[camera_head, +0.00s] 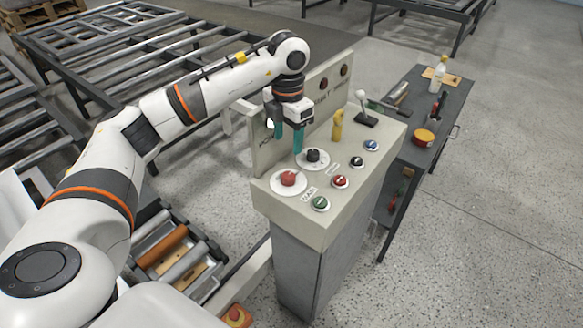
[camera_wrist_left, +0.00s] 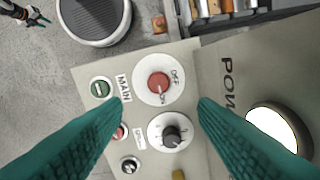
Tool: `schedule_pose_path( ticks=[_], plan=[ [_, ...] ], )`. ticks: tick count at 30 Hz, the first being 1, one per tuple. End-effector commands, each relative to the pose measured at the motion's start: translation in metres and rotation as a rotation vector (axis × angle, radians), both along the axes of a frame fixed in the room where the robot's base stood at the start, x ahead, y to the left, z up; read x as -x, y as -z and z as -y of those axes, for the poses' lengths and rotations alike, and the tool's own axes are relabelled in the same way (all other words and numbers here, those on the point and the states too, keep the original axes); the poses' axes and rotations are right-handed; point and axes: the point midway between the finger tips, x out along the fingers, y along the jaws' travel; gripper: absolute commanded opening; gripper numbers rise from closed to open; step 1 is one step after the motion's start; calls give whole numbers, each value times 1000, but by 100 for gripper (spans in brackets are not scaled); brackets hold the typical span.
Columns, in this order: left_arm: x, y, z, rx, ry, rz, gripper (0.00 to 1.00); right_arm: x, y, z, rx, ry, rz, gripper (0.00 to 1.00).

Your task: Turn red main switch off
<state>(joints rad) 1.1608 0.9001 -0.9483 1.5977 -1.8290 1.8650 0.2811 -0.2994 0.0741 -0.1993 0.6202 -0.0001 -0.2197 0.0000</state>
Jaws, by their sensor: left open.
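The red main switch (camera_head: 288,179) is a round knob on a white disc at the near left corner of the sloped grey control panel (camera_head: 262,187). In the left wrist view the red switch (camera_wrist_left: 159,83) shows OFF and ON lettering on its disc, with a MAIN label beside it. Which mark it points at is too small to tell. My left gripper (camera_head: 288,138) points down above the panel, higher than the switch and not touching it. Its teal fingers (camera_wrist_left: 160,108) are apart and empty. What seems to be my right gripper (camera_wrist_left: 36,18) shows small at the wrist view's top left.
A black knob (camera_head: 314,155) on a white disc sits just behind the red switch. Green (camera_head: 320,203), red (camera_head: 340,181) and other buttons line the panel's right side. A yellow handle (camera_head: 337,125) and the upright back plate (camera_head: 330,92) stand close by. A tool table (camera_head: 455,110) is at right.

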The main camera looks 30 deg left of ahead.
Motion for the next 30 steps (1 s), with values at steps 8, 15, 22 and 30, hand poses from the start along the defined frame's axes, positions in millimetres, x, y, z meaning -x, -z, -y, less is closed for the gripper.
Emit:
schedule_pose_path(
  ticks=[8,15,22,30],
  plan=[
    [2,51,1,2,1,-7,54,4,-16,5,6,-3,-7,36],
    [1,93,1,4,3,-4,54,4,-26,6,8,-3,-7,36],
    [1,112,2,4,3,-2,54,3,-29,6,7,-3,-5,36],
    [0,113,2,5,4,-1,54,1,-29,5,7,-3,-2,36]
  ],
)
